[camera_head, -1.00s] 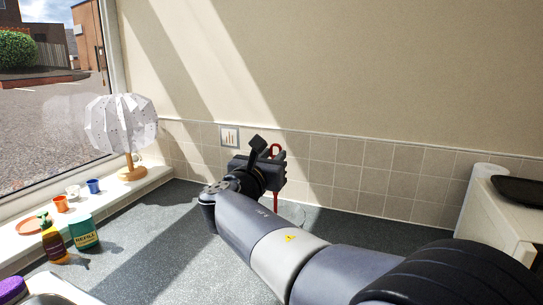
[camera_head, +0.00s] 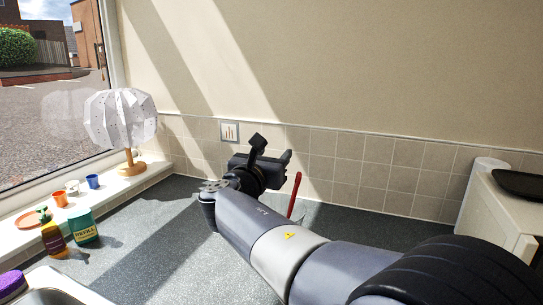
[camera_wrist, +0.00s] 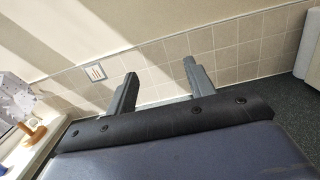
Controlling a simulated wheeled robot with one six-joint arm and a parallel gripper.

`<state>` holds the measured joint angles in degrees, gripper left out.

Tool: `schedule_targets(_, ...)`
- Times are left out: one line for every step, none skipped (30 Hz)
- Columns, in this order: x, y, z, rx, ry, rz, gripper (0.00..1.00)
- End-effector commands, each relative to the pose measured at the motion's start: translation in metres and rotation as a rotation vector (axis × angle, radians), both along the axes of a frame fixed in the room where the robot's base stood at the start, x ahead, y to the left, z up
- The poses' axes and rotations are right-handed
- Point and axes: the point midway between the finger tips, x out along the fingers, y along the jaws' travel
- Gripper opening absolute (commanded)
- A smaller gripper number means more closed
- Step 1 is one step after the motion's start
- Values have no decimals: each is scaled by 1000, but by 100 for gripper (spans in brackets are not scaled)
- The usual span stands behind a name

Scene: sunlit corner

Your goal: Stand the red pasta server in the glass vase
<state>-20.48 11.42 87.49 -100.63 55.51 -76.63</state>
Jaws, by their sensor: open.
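The red pasta server (camera_head: 295,195) shows in the head view as a thin red stick, tilted slightly, just right of my gripper. Its lower part is hidden behind my arm.
A lamp (camera_head: 121,120) stands on the windowsill at left, with small cups (camera_head: 73,187) nearby. A green refill container (camera_head: 84,229) and a brown bottle (camera_head: 53,238) stand by the sill. A dark tray (camera_head: 519,186) lies at right. The worktop (camera_head: 370,233) is clear right of the server.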

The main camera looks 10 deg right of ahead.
Motion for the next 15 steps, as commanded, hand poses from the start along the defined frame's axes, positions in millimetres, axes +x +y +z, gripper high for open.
schedule_targets(0,0,0,0,0,0,51)
schedule_targets(0,0,0,0,0,0,51)
schedule_targets(0,0,0,0,0,0,51)
schedule_targets(0,0,0,0,0,0,51)
schedule_targets(-1,1,0,0,0,0,51)
schedule_targets(-2,2,-1,0,0,1,51)
schedule_targets(-3,3,-1,0,0,1,51)
schedule_targets(-5,4,-1,1,-1,1,51)
schedule_targets(-9,7,-1,1,-1,1,51)
schedule_targets(-12,10,-1,2,-1,3,51)
schedule_targets(-17,12,-2,2,-2,4,51)
schedule_targets(-23,16,-3,1,-1,4,51)
schedule_targets(-28,20,-3,1,-1,5,51)
schedule_targets(-33,23,-3,1,-2,4,51)
schedule_targets(-39,28,-4,0,-1,6,51)
